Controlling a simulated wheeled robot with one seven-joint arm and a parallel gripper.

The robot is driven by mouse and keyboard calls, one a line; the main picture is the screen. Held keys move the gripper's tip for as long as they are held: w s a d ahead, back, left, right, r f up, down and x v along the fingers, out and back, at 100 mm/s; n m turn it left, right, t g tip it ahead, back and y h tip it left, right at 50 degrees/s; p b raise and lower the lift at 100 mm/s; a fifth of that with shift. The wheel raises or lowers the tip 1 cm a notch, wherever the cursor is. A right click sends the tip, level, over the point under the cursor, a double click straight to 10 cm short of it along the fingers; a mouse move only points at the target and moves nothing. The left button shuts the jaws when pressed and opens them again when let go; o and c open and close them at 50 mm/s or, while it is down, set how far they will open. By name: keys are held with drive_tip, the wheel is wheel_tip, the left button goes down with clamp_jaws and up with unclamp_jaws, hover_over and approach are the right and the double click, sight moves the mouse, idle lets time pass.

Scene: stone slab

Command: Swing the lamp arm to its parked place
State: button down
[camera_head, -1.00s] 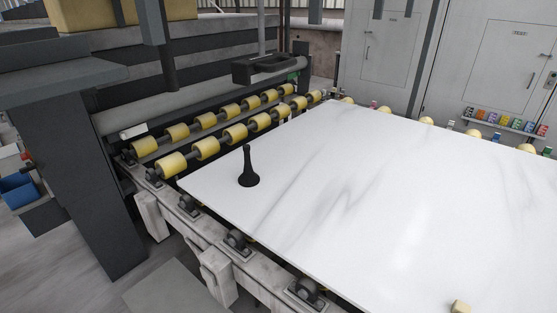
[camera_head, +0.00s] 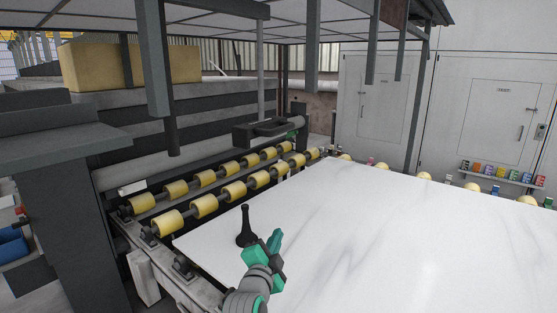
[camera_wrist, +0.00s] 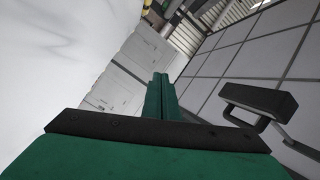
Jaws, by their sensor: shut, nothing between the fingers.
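A dark hanging fixture (camera_head: 268,128), a box with a flat frame on a thin vertical pole, shows beyond the rollers in the head view. It looks like the lamp arm, but I cannot be sure. My gripper (camera_head: 276,240) is shut and empty, in front of it and lower in the picture, over the near left part of the slab. In the wrist view my green fingers (camera_wrist: 161,92) are closed together. A dark bar with a bent bracket (camera_wrist: 258,104) shows at right, apart from the fingers; I cannot tell if it is the same fixture.
A black flared post (camera_head: 245,225) stands on the white stone slab (camera_head: 370,235), close beside my gripper in the picture. Yellow rollers (camera_head: 233,191) line the slab's far left side. Dark overhead beams (camera_head: 155,70) hang at left. The slab's right part is clear.

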sight(277, 138)
wheel_tip(277, 138, up, 25)
drive_tip(key=w+m+h, duration=0.2)
drive_tip(key=m, duration=0.5)
drive_tip(key=shift+r, duration=0.1)
drive_tip(key=shift+w+a, duration=0.15)
drive_tip(key=shift+w, duration=2.75)
drive_tip(key=shift+w+a, duration=0.1)
drive_tip(key=shift+w, duration=2.8)
drive_tip(key=shift+a, duration=0.1)
